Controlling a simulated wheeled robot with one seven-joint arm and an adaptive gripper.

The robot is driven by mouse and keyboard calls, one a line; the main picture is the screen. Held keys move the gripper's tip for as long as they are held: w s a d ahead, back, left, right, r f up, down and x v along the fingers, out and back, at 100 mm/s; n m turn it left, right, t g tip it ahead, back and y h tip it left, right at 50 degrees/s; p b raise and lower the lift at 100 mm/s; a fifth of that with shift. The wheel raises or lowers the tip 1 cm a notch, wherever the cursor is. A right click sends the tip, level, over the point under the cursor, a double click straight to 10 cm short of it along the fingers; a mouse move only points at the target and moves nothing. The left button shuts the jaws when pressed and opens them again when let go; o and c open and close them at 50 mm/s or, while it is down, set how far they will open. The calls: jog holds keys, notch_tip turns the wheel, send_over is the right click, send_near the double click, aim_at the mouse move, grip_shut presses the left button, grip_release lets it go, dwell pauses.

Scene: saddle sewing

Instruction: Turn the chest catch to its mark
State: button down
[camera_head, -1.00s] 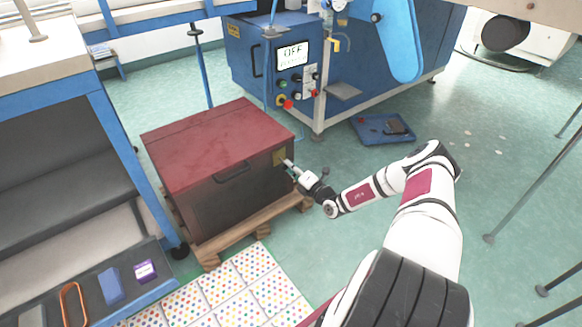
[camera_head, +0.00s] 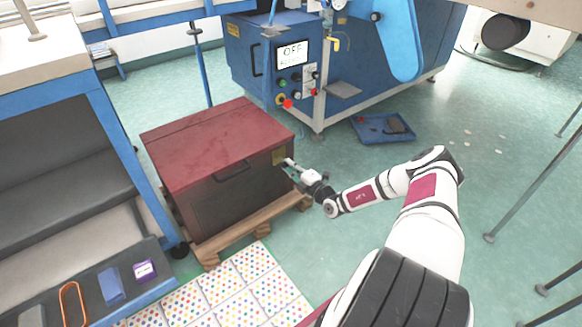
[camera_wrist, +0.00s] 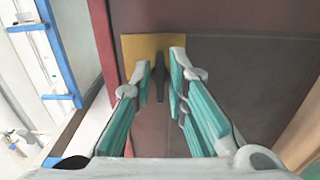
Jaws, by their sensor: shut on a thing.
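The chest (camera_head: 215,165) is a dark box with a red lid, standing on a wooden pallet. Its yellow plate (camera_head: 279,157) is on the front near the right corner, and it also shows in the wrist view (camera_wrist: 132,48). The catch (camera_wrist: 159,82) is a dark, narrow lever on that plate, pointing along the gripper's fingers. My gripper (camera_wrist: 160,72) has its teal-padded fingers on both sides of the catch, closed on it. In the head view my gripper (camera_head: 288,164) is at the plate. I cannot make out the mark.
A blue machine (camera_head: 300,60) with an OFF display stands behind the chest. A blue tray (camera_head: 366,131) lies on the floor to the right. A dotted mat (camera_head: 220,290) lies in front. A blue-framed bench (camera_head: 120,130) stands close on the left.

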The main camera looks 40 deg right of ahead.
jog(key=c, duration=1.6)
grip_release()
jog(key=shift+c, duration=0.2)
jog(key=s, duration=1.2)
jog(key=shift+d, duration=0.2)
